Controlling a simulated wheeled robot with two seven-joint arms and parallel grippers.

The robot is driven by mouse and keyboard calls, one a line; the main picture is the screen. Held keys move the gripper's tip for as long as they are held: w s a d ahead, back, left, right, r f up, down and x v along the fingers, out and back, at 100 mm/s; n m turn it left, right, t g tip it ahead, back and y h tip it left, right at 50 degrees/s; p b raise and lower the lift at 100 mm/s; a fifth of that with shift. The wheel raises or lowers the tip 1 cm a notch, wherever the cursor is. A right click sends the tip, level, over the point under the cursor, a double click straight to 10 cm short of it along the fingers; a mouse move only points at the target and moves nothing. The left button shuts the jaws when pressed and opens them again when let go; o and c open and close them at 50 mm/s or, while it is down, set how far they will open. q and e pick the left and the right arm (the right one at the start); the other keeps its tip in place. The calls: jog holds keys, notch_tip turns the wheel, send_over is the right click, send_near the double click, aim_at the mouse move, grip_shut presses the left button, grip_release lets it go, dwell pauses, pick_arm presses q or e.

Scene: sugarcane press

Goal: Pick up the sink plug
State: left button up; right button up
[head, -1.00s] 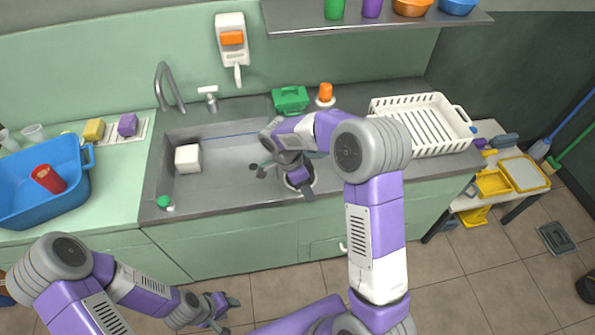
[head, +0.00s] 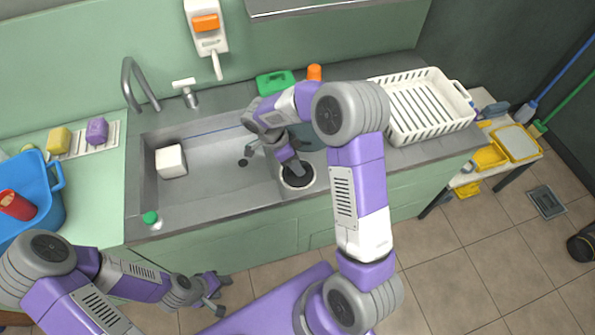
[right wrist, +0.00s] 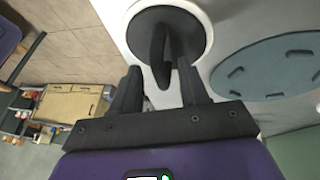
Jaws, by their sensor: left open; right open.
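The black sink plug (head: 297,180) sits in a white ring on the counter at the right end of the sink. It shows in the right wrist view as a black disc with an upright fin handle (right wrist: 158,45). My right gripper (right wrist: 159,70) is open, with one finger on each side of the handle and a gap visible on both sides. In the head view my right gripper (head: 298,168) is above the plug and partly covers it. My left gripper (head: 215,292) is open and empty, low in front of the cabinet.
The sink basin (head: 220,180) holds a white block (head: 171,161). A green-topped item (head: 151,218) stands at its front left corner. A white dish rack (head: 425,105) stands right of the plug. A blue-grey slotted disc (right wrist: 265,65) lies close beside the plug.

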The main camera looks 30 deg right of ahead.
jog(key=shift+s+d+f, duration=0.2)
jog(key=shift+d+f, duration=0.1)
jog(key=shift+f, duration=0.3)
jog(key=shift+c, duration=0.2)
grip_shut()
